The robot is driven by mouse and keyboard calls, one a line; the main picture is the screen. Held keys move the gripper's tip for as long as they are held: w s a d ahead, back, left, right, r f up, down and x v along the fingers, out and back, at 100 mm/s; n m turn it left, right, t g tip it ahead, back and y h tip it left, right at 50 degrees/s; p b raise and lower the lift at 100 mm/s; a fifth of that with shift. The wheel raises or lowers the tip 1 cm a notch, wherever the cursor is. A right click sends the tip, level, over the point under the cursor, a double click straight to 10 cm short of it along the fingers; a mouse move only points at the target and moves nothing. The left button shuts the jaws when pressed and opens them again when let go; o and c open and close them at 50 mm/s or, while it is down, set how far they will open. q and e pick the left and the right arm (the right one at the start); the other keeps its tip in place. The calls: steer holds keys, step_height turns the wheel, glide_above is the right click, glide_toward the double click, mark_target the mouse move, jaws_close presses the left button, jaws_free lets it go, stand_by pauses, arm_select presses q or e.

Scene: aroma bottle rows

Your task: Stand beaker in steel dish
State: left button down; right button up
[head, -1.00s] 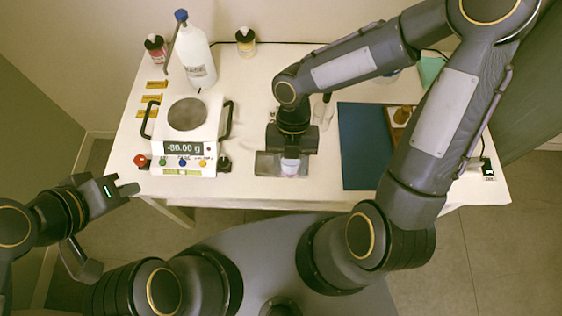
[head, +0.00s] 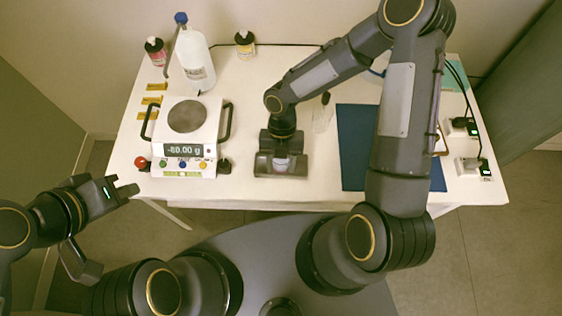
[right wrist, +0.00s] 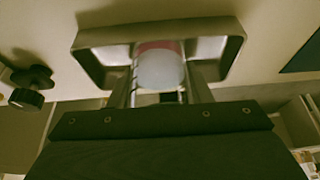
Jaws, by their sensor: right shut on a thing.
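The steel dish (head: 301,171) is a shallow rectangular tray near the table's front edge. Its raised rim shows in the right wrist view (right wrist: 232,50). My right gripper (head: 282,158) points down over the dish and is shut on the beaker (head: 282,164). The beaker (right wrist: 160,70) is small and pale with a reddish band, and sits between my fingers within the dish's outline. I cannot tell whether its base touches the dish floor. My left gripper (head: 124,186) is open and empty, off the table's front left corner.
A scale (head: 187,135) reading -80.00 g stands left of the dish, a dark knob (head: 224,166) between them. A blue mat (head: 354,150) lies to the right, partly under my right arm. A white wash bottle (head: 197,65) and small bottles stand at the back left.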

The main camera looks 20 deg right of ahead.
steer(key=shift+f, duration=0.2)
steer(key=o, duration=1)
steer(key=shift+r, duration=0.15)
